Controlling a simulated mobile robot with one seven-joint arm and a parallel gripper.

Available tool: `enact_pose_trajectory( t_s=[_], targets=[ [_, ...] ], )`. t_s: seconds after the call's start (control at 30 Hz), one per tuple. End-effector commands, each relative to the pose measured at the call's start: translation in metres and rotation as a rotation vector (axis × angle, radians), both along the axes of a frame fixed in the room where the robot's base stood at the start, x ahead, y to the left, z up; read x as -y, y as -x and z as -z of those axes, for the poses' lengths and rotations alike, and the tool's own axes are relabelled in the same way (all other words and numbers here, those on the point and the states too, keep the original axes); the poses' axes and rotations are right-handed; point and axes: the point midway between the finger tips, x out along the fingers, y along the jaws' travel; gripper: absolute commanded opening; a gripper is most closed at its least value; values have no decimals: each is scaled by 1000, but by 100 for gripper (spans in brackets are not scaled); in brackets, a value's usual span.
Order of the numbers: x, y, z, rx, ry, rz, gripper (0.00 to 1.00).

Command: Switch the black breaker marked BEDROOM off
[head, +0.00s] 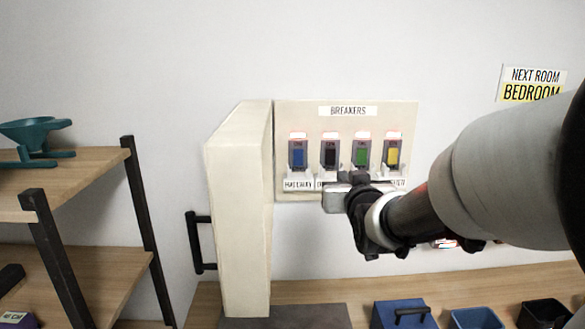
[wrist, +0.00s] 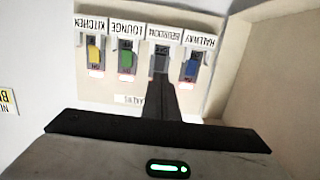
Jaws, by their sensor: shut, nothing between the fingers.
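The black breaker (head: 330,154) is second from the left on the cream breaker panel (head: 290,112), between the blue breaker (head: 298,157) and the green breaker (head: 361,155). The red strip above it looks lit. In the upside-down wrist view, the black breaker (wrist: 159,64) has the BEDROOM label (wrist: 164,34) beside it. My gripper (head: 357,179) is shut and empty, in front of the panel's lower edge, hiding part of the labels. In the wrist view its fingers (wrist: 163,88) point at the black breaker and overlap part of it; I cannot tell whether they touch.
The yellow breaker (head: 391,156) is at the right. The panel's thick door (head: 240,215) stands open at the left, with a black handle (head: 202,242). A shelf (head: 85,165) is farther left. Blue bins (head: 402,316) stand on the worktop below. A NEXT ROOM BEDROOM sign (head: 531,84) hangs at the right.

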Motion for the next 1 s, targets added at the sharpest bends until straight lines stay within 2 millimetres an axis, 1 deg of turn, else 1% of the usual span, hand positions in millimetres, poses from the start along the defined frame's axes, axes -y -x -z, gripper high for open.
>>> enact_pose_trajectory(
  t_s=[0.27, 0.37, 0.43, 0.57, 0.8, 1.0],
  targets=[
    [0, 0, -1, 0, 0, 0, 0],
    [0, -5, 0, -2, 0, 0, 0],
    [0, -12, 1, -1, 0, 0, 0],
    [0, -34, 5, -4, 0, 0, 0],
    [0, -86, 12, -3, 2, 0, 0],
    [0, -120, 16, -2, 0, 1, 0]
  ],
)
